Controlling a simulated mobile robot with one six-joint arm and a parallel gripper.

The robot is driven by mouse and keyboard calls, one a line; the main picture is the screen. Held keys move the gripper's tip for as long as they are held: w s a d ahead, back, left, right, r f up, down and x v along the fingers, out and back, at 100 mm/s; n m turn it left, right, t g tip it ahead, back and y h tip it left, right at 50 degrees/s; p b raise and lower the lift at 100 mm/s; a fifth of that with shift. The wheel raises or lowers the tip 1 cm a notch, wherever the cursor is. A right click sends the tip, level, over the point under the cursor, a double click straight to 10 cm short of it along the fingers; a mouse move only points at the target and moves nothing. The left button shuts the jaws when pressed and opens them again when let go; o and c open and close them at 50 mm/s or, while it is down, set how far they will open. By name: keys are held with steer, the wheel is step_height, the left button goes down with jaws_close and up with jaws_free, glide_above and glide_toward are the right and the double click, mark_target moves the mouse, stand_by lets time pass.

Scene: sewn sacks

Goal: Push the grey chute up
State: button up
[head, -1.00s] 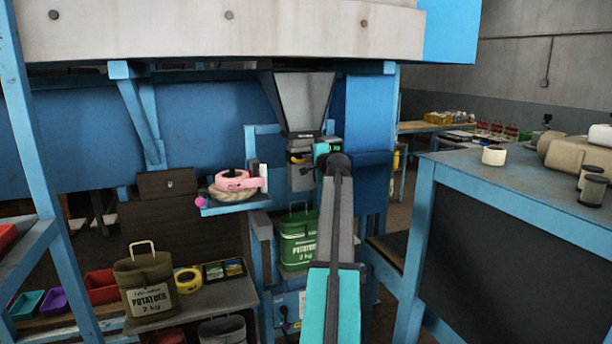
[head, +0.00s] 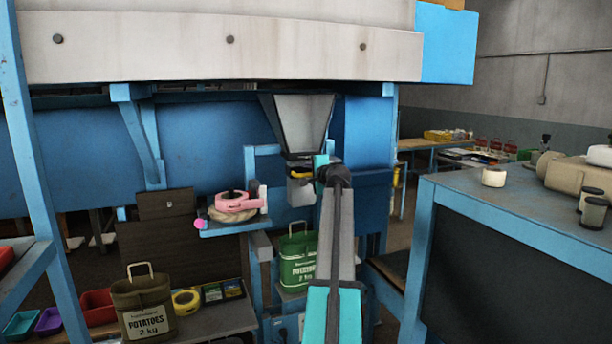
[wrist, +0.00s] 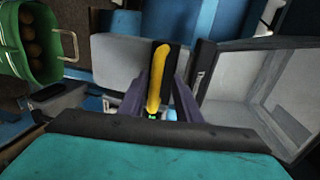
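In the head view the grey chute (head: 301,193) hangs below the grey hopper (head: 304,118), with a yellow bar (head: 299,176) between them. My gripper (head: 313,172) is at the bar's right, partly hidden by my arm. In the wrist view the yellow bar (wrist: 158,78) lies between the two dark fingers of my gripper (wrist: 163,85). Whether the fingers press on the bar or stand apart from it is unclear. A pale grey panel, probably the chute (wrist: 118,62), is left of the fingers. The hopper's open frame (wrist: 262,88) is at the right.
A green sack (head: 298,262) stands below the chute.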

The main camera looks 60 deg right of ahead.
steer(key=shift+f, duration=0.1)
steer(key=shift+s+a, duration=0.35)
steer(key=shift+s, duration=0.05)
steer(key=b+v, duration=0.4)
steer(key=v, duration=0.8)
steer(key=shift+s+a+r, duration=0.2)
steer(key=shift+s+r, duration=0.1)
